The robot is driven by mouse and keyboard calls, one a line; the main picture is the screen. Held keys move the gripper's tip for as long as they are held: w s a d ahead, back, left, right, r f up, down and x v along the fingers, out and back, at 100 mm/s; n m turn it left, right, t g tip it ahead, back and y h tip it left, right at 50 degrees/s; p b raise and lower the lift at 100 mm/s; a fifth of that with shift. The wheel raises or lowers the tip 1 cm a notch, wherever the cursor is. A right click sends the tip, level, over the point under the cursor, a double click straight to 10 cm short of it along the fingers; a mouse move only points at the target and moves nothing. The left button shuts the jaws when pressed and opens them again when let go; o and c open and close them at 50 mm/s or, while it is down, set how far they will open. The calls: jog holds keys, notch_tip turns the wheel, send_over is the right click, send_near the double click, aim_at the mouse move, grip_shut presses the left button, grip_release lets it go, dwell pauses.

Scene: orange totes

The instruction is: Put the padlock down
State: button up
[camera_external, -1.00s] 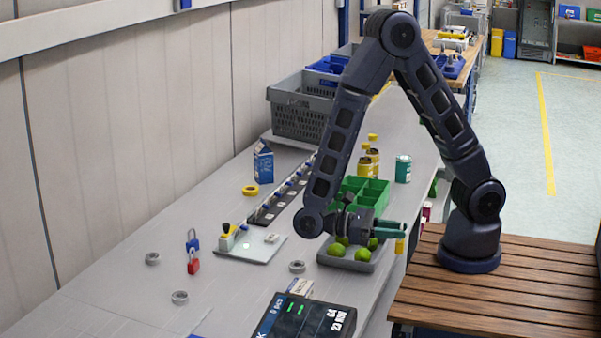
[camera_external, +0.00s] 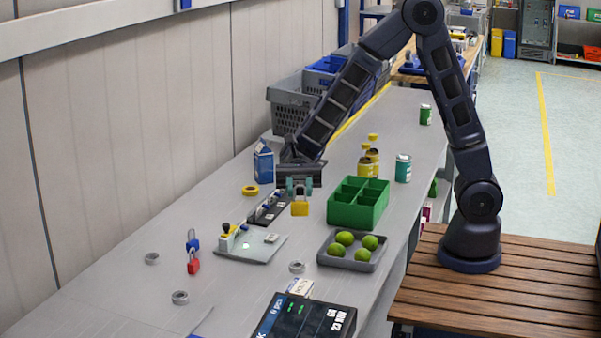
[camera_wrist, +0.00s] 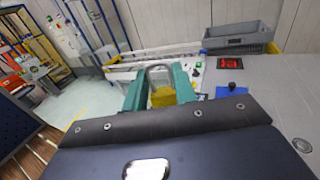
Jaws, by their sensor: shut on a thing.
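My gripper (camera_external: 299,186) is shut on a yellow padlock (camera_external: 300,208) with a grey shackle. A blue padlock (camera_external: 193,240) and a red padlock (camera_external: 193,263) are on the grey table (camera_external: 130,285) at the left.
A green divided box (camera_external: 358,214) and a grey tray (camera_external: 350,264) of limes stand right of my gripper. A blue carton (camera_external: 263,163) is behind left.

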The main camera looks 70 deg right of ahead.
notch_tip(320, 180, down, 20)
jog(key=shift+r, duration=0.15)
dwell(0.7)
jog(key=o, duration=1)
jog(key=shift+w, duration=0.1)
